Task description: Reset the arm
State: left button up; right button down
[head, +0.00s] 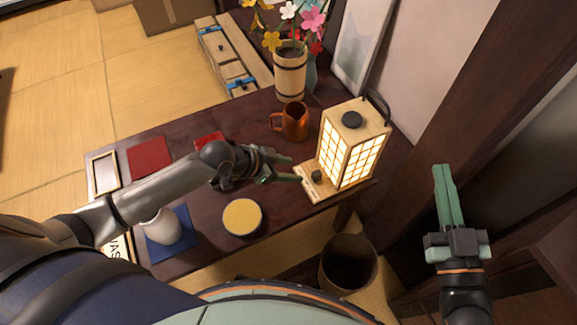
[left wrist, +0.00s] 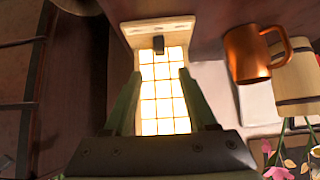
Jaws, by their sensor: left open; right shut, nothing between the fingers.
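My left arm reaches over the dark table (head: 165,262). Its gripper (head: 286,171) is open and empty, with fingertips just left of the lantern's wooden base. The lit lantern (head: 348,150) stands upright at the right side of the table, with a dark knob (head: 317,176) on its base. In the left wrist view the lantern (left wrist: 163,95) shows between and beyond the open fingers of the left gripper (left wrist: 160,100); I cannot tell whether they touch it. My right gripper (head: 448,195) is shut and empty, off the table to the right of the lantern.
A copper mug (head: 294,121) and a wooden flower bucket (head: 290,77) stand behind the left gripper. A yellow-topped round container (head: 242,217) and a white vase (head: 162,227) on a blue mat (head: 186,239) are nearer.

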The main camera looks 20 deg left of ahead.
pick_arm(q)
jog(key=shift+d, duration=0.1)
dwell(0.3)
jog(key=s+d+r+n+t+h, duration=0.15)
jog(key=d+r+t, duration=0.35)
jog(key=r, duration=0.5)
jog(key=s+a+r+n+t+y+p, duration=0.1)
jog(key=s+a+r+t, duration=0.25)
jog(key=r, duration=0.25)
jog(key=s+a+r+n+t+y+p, duration=0.1)
jog(key=s+a+r+t, duration=0.1)
jog(key=r+t, duration=0.3)
jog(key=s+a+f+n+g+y+p, duration=0.2)
jog(key=s+f+g+p, duration=0.4)
jog(key=p, duration=1.5)
jog(key=s+n+g+y, duration=0.1)
jog(key=s+g, duration=0.2)
jog(key=g, duration=0.1)
jog(key=shift+a+g+y, duration=0.35)
pick_arm(e)
jog(key=s+d+f+m+g+h, duration=0.2)
jog(key=s+f+g, duration=0.4)
jog(key=s+g, duration=0.3)
jog(key=shift+d+f+m+g+h, duration=0.25)
jog(key=shift+f+m+g+h, duration=0.05)
jog(key=shift+m+h, duration=0.65)
